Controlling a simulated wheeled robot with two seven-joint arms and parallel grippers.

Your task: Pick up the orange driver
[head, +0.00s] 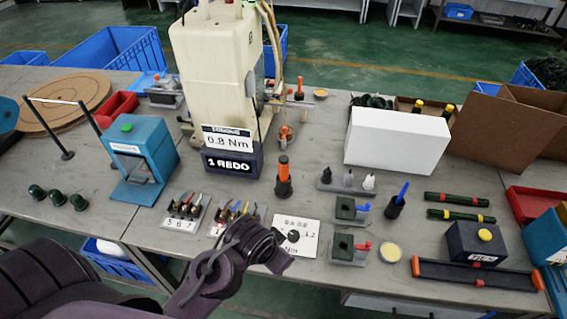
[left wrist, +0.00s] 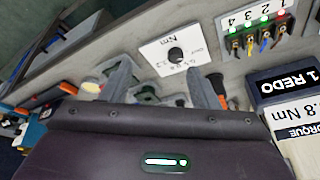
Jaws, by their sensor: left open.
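The orange driver (head: 283,172) stands upright in a dark holder (head: 284,190) on the table, in front of the white machine. Its orange part also shows in the left wrist view (left wrist: 216,80), just right of one finger, partly hidden. My left gripper (head: 284,262) comes in from the lower left, nearer the front edge than the driver and over the dial card. In the left wrist view the fingers of my left gripper (left wrist: 161,82) stand apart, with the driver outside them. My right gripper is not in view.
The machine (head: 215,70) with its 1 REDO block (head: 229,163) stands behind and left of the driver. Terminal blocks (head: 185,207), a dial card (head: 308,236) and small fixtures (head: 350,209) lie around it. A white box (head: 397,140) stands at the right.

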